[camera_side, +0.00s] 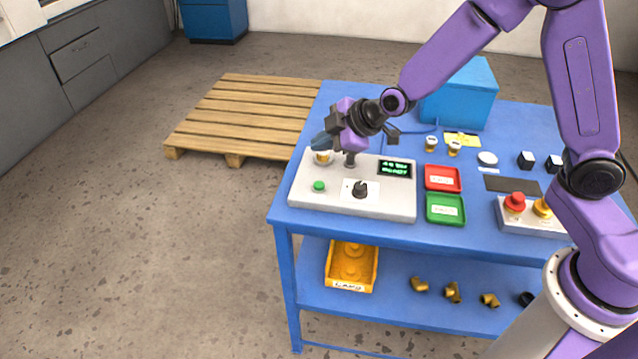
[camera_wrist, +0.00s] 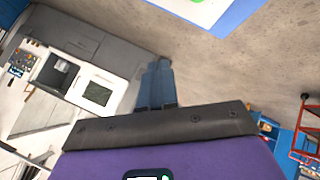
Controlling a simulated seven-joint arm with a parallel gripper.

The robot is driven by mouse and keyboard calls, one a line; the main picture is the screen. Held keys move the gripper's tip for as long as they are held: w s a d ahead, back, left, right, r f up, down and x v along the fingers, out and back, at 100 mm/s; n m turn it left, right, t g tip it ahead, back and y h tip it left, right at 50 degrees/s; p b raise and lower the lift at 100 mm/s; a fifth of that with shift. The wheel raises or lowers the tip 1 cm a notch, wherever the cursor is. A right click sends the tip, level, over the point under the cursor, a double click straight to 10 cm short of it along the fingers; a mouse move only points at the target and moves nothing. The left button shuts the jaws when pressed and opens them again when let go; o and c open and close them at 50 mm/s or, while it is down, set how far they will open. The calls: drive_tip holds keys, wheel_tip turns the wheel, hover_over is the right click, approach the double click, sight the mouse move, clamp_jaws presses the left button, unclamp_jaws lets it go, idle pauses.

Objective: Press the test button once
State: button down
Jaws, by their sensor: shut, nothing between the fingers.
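The grey test box (camera_side: 335,203) sits on the front left of the blue table. It bears a green button (camera_side: 319,186) at its front left, a black knob (camera_side: 360,189) and a lit display (camera_side: 395,169) reading READY. My gripper (camera_side: 320,142) is shut and empty, tilted sideways over the box's back left, above and behind the green button and apart from it.
Red (camera_side: 443,178) and green (camera_side: 446,209) trays lie right of the box. Small valve parts (camera_side: 431,144) and a blue bin (camera_side: 460,95) are behind. The box's front is clear.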

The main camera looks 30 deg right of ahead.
sight(323, 186)
drive_tip(key=shift+f, duration=4.05)
drive_tip(key=shift+f, duration=0.1)
drive_tip(key=shift+f, duration=0.35)
drive_tip(key=shift+f, duration=0.45)
drive_tip(key=shift+r, duration=0.9)
drive_tip(key=shift+r, duration=2.5)
